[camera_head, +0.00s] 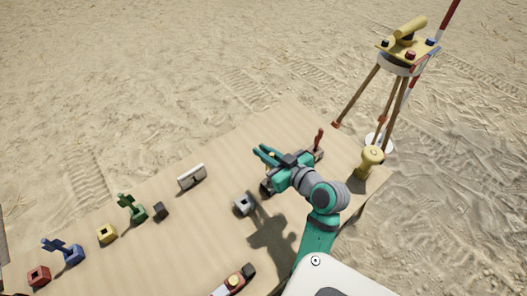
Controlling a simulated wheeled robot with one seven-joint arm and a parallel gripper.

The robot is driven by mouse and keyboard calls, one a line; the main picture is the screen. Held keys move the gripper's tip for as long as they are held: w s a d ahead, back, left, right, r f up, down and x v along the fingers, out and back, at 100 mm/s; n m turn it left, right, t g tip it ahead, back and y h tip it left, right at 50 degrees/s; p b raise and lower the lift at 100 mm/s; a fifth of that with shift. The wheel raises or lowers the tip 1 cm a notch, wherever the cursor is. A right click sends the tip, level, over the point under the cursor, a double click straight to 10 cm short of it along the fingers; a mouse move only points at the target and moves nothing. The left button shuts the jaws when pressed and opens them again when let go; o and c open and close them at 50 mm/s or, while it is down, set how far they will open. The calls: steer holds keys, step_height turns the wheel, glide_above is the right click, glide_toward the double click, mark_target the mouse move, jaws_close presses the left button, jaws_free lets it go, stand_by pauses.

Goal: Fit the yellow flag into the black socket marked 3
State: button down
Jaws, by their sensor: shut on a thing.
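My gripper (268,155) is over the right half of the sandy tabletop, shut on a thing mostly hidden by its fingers. A small yellowish patch shows there; I cannot tell for sure that it is the yellow flag, and no other yellow flag is clear. A small black block (160,211) stands beside the green socket, far to the left of my gripper. A grey socket block (243,205) with a dark opening is nearer my gripper, to its lower left. No number is readable on any block, so I cannot tell which is marked 3.
The red socket (38,277), blue flag (62,247), yellow socket (106,234) and green flag (126,203) line the left side. A white plate (191,177) stands behind. A yellow post (370,162) and tripod (392,95) stand right. Bare tabletop lies between the blocks.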

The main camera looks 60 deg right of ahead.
steer(key=shift+w+f, duration=0.15)
steer(key=shift+f, duration=2.15)
steer(key=c, duration=1.7)
jaws_free()
steer(key=shift+c, duration=0.2)
steer(key=v, duration=1.1)
steer(key=shift+d, duration=0.1)
